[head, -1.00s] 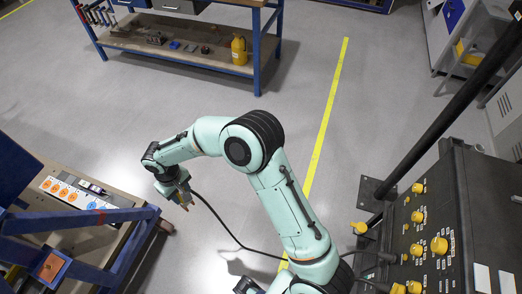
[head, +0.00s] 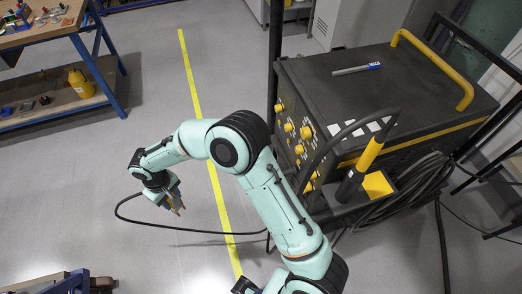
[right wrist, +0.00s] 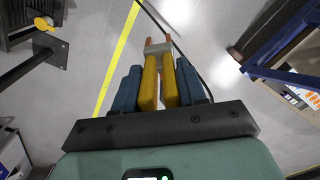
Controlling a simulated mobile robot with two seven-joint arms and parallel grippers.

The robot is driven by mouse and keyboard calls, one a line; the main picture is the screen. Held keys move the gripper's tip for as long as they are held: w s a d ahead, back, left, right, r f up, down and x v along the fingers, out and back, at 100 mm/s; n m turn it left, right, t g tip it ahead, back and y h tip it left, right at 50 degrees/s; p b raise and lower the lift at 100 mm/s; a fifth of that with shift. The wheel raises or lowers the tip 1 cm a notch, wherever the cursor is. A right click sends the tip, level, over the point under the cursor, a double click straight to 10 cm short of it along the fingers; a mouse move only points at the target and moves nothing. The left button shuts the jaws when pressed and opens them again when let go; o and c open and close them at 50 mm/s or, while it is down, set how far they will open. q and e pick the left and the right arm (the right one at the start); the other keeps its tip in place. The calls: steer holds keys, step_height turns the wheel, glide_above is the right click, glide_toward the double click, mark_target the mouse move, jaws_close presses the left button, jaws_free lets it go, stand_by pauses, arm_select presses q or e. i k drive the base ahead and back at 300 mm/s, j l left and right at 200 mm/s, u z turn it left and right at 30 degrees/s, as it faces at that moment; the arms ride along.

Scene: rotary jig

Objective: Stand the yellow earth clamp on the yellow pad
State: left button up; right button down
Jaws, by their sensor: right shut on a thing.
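My right gripper (head: 168,192) hangs over open floor, left of the yellow floor line. In the right wrist view the blue fingers of my right gripper (right wrist: 160,82) are shut on the yellow earth clamp (right wrist: 148,82). The clamp's two yellow handles lie between the fingers and its copper-coloured jaws point away from me. A black cable trails from the clamp (head: 178,208) toward the machine side.
A black welding machine (head: 400,95) with yellow knobs and a yellow handle stands at the right. A blue-legged workbench (head: 85,70) is at the upper left. A bench edge (head: 50,283) shows at the lower left. The floor around the gripper is clear.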

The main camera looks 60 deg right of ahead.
mark_target(376, 184)
steer(key=k+z, duration=0.15)
steer(key=z, duration=0.25)
steer(key=k+z, duration=0.2)
steer(key=z, duration=0.2)
steer(key=k+z, duration=0.15)
steer(key=z, duration=0.2)
